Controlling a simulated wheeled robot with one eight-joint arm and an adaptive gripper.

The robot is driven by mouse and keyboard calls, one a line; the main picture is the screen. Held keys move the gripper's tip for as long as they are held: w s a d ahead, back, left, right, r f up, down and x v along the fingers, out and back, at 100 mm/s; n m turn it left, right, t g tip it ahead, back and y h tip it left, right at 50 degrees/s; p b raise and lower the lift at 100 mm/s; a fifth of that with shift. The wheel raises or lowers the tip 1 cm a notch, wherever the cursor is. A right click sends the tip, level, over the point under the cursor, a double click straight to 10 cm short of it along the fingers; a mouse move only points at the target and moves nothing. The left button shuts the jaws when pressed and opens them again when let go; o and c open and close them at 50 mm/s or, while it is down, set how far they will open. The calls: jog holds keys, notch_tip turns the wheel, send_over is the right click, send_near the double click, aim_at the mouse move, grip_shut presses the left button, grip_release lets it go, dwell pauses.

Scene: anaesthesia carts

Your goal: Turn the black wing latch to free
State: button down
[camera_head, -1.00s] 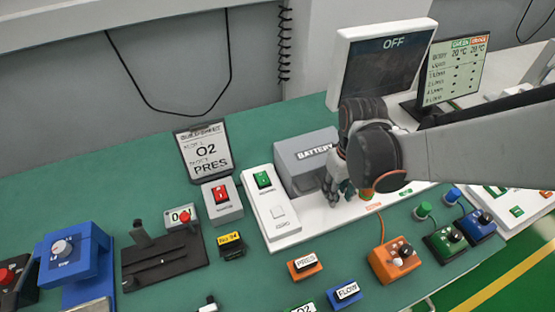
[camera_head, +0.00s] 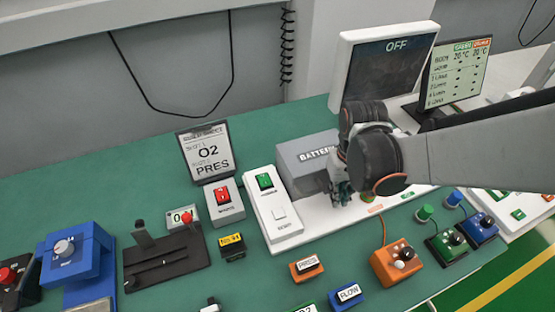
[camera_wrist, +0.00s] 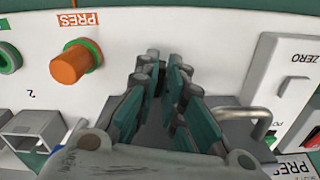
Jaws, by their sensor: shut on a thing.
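My gripper (camera_wrist: 163,75) reaches down to the white panel (camera_head: 375,205) in front of the grey battery box (camera_head: 310,158). In the head view my gripper (camera_head: 342,193) is largely covered by my own wrist. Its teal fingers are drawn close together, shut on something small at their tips. I take this to be the black wing latch, but the fingers hide it and I cannot see which way its wing points. In the wrist view an orange knob (camera_wrist: 75,63) under the PRES label is left of the fingers, apart from them.
A metal handle (camera_wrist: 262,118) is close to the right of the fingers. A white box with a green switch (camera_head: 270,210) stands left of the gripper. The monitor marked OFF (camera_head: 385,70) stands behind.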

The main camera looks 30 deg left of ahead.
jog(key=m, duration=0.4)
jog(key=shift+s+a+r+m, duration=0.15)
jog(key=shift+s+a+m, duration=0.05)
jog(key=shift+a+m, duration=0.1)
jog(key=m, duration=0.3)
jog(key=shift+a+m, duration=0.1)
jog(key=shift+m, duration=0.2)
jog(key=m, duration=0.4)
jog(key=shift+w+a, duration=0.1)
jog(key=shift+a, duration=0.05)
jog(key=shift+w+a+m, duration=0.1)
jog(key=shift+m, duration=1.5)
jog(key=c, duration=1.7)
grip_release()
